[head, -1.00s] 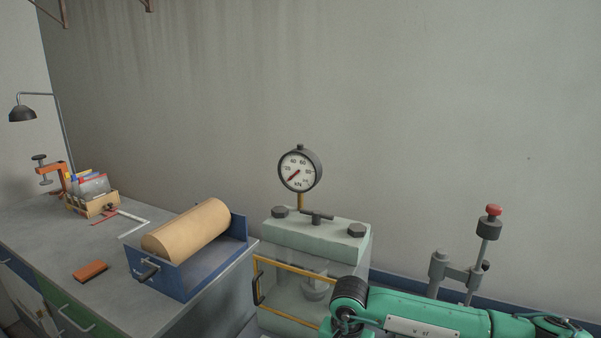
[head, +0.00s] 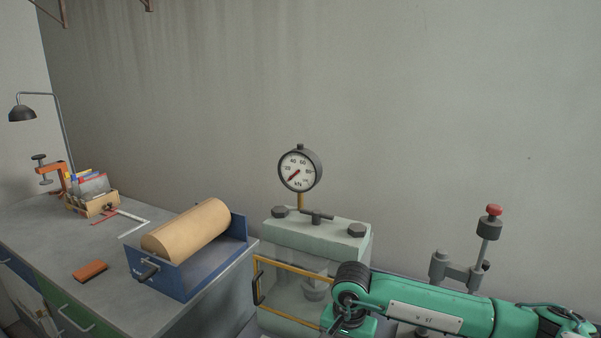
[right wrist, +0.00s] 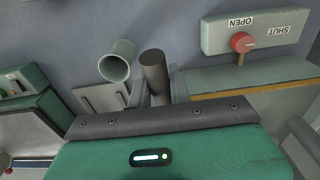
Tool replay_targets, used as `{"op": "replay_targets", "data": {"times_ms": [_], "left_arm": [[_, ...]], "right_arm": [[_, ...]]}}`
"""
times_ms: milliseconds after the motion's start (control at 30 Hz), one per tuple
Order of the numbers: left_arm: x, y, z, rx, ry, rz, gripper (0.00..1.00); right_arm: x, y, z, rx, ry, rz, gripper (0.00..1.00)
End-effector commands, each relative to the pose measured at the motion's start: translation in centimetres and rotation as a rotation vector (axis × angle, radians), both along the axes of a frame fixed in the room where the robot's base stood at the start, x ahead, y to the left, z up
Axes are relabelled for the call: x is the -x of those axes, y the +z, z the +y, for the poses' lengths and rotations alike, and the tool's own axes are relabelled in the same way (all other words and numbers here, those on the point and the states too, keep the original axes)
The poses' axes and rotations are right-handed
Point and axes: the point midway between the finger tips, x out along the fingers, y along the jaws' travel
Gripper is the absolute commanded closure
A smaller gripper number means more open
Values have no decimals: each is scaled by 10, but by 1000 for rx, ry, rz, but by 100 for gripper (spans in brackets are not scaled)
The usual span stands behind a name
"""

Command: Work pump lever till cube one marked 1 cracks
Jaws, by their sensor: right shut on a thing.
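In the head view the press (head: 318,240) has a pale green top block. The round gauge (head: 299,169) above it has a red needle pointing to the lower left, at the low end of its scale. A clear guard with a yellow frame (head: 290,265) covers the front; a grey part (head: 315,287) shows dimly behind it. I cannot make out cube one or its mark. In the right wrist view my right gripper (right wrist: 160,92) is shut around the dark round pump lever (right wrist: 154,68). My left gripper is out of view.
A valve with a red knob (right wrist: 242,42) sits by an OPEN/SHUT plate (right wrist: 262,30). A hollow greenish tube (right wrist: 115,66) stands beside the lever. A blue tray with a tan roll (head: 187,231) and a red-brown block (head: 90,271) lie on the left bench.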

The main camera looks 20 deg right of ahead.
Motion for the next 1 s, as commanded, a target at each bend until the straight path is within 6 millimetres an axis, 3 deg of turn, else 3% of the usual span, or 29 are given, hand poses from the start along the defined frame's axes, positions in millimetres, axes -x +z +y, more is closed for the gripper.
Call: {"op": "replay_targets", "data": {"times_ms": [200,400,733,1000], "left_arm": [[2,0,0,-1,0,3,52],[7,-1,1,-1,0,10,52],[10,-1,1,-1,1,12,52],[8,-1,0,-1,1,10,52]], "right_arm": [[-8,30,-9,0,-2,-4,100],[-11,43,-13,0,0,-1,100],[-10,41,-12,0,0,0,100],[-3,16,-4,-1,1,3,100]]}}
